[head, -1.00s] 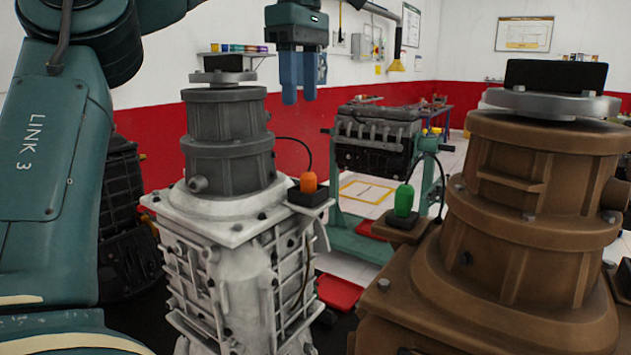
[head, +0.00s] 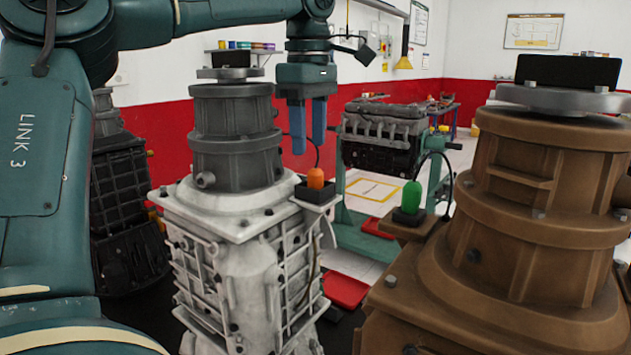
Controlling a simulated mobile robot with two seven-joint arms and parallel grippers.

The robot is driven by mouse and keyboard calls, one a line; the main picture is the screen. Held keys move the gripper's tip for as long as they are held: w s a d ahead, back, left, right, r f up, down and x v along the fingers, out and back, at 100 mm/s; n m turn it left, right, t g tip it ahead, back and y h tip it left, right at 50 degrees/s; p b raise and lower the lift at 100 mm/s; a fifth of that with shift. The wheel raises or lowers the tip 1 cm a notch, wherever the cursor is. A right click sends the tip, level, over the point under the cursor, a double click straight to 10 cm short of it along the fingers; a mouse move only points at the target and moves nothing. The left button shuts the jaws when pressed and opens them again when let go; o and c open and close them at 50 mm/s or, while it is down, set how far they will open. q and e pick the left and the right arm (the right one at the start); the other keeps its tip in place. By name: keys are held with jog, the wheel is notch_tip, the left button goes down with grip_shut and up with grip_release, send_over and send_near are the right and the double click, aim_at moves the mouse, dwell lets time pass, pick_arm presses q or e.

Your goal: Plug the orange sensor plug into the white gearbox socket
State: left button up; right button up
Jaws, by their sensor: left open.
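The orange sensor plug (head: 315,178) stands upright on a small black block on a ledge at the right side of the white gearbox (head: 250,272). A thin dark cable rises behind the plug. My left gripper (head: 308,148) points down with its two blue fingers a little apart and empty. In the picture its tips are just above and slightly left of the plug; they do not appear to touch it. I cannot make out the white gearbox's socket for sure. My right gripper is not in view.
A green plug (head: 411,197) stands on a ledge of the brown gearbox (head: 515,220) at the right. A dark engine (head: 378,138) on a green stand is behind. A dark gearbox (head: 125,215) stands at the left. The grey housing (head: 235,130) rises close left of my gripper.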

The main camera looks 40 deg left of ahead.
aim_at(314, 168)
pick_arm(q)
jog(key=shift+d+f, duration=0.25)
jog(key=shift+f, duration=1.1)
jog(key=shift+d+f, duration=0.2)
jog(key=shift+f, duration=1.1)
jog(key=shift+c, duration=0.2)
jog(key=c, duration=1)
jog(key=shift+r, duration=0.1)
notch_tip(314, 168, up, 10)
